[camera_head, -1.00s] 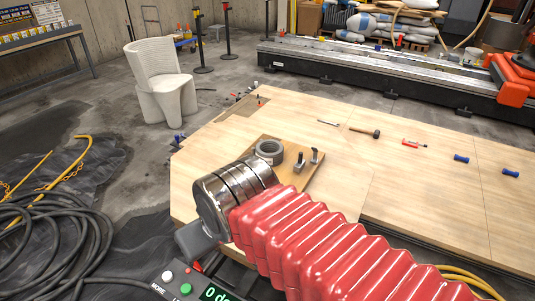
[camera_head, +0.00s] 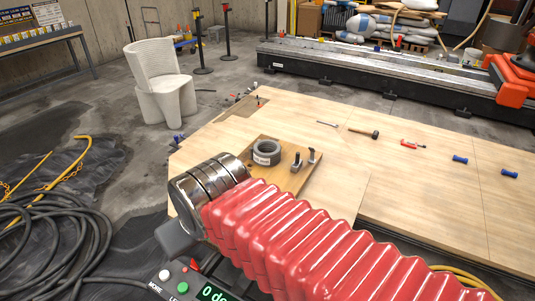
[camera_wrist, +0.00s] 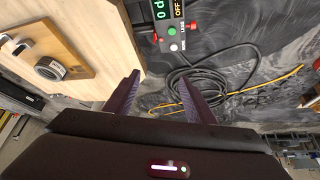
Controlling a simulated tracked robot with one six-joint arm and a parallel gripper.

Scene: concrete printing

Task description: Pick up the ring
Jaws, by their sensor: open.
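The grey ring (camera_head: 266,152) lies flat on a small wooden board on the table, with a pale label on its side. It also shows in the wrist view (camera_wrist: 50,69), at the upper left. My gripper (camera_wrist: 163,88) is open and empty in the wrist view, its two dark fingers spread over the floor and cable side, to the right of the ring and apart from it.
The wooden board (camera_head: 291,180) also holds two small upright metal clamps (camera_head: 304,160) right of the ring. A hammer (camera_head: 364,132), a red tool (camera_head: 411,144) and blue-handled items (camera_head: 460,159) lie farther right on the table. Coiled black cable (camera_head: 55,235) covers the floor at left.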

